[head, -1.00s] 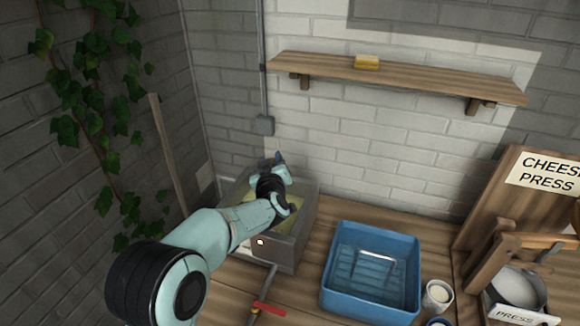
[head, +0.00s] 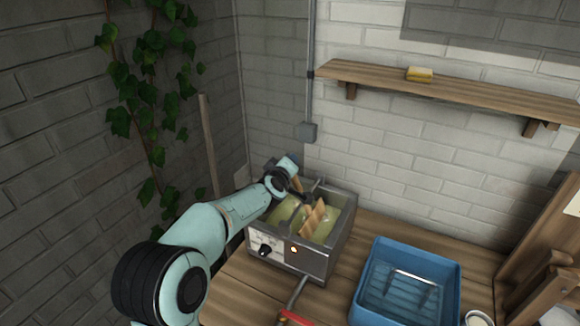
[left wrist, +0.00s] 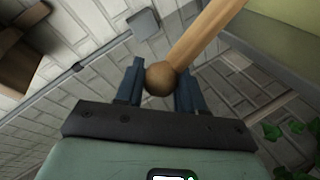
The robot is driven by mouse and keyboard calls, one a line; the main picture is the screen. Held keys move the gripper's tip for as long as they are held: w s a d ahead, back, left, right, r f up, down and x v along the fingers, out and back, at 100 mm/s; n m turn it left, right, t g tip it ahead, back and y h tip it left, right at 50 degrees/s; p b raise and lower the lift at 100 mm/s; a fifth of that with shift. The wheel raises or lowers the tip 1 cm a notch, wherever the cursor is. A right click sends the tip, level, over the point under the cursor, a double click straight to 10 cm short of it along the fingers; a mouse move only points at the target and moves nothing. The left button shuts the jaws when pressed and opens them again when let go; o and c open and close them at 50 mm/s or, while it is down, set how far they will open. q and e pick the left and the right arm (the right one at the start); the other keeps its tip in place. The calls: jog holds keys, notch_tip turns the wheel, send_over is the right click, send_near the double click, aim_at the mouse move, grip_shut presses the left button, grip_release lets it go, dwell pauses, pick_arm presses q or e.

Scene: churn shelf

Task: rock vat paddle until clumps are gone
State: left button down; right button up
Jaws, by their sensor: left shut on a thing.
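The grey metal vat (head: 343,228) stands on the bench and holds yellow-green liquid. A pale wooden paddle (head: 315,216) stands tilted in the liquid. My left gripper (left wrist: 160,78) is shut on a round wooden knob (left wrist: 160,79) at the end of the paddle handle (left wrist: 205,40), as the left wrist view shows. In the head view that wrist is over the vat's back left corner and hides part of the inside. I cannot tell clumps clearly in the liquid. My right gripper is in neither view.
A blue tray (head: 453,290) stands right of the vat, with a white cup (head: 480,319) beside it. A tool with a red part (head: 296,317) lies in front. A shelf (head: 470,92) holds a yellow block (head: 419,74). Ivy and a pole (head: 209,145) are at the left wall.

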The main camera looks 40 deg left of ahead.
pick_arm(q)
jog(key=shift+a+f, duration=0.2)
jog(key=c, duration=0.8)
grip_release()
jog(key=shift+s+d+r, duration=0.25)
jog(key=shift+s+r, duration=0.05)
jog(key=shift+s, duration=0.15)
jog(key=p+v, duration=0.3)
jog(key=v, duration=0.9)
jog(key=shift+s+d+f, duration=0.1)
jog(key=shift+s, duration=0.05)
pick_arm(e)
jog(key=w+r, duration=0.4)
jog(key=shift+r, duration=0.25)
pick_arm(q)
jog(key=shift+o, duration=0.2)
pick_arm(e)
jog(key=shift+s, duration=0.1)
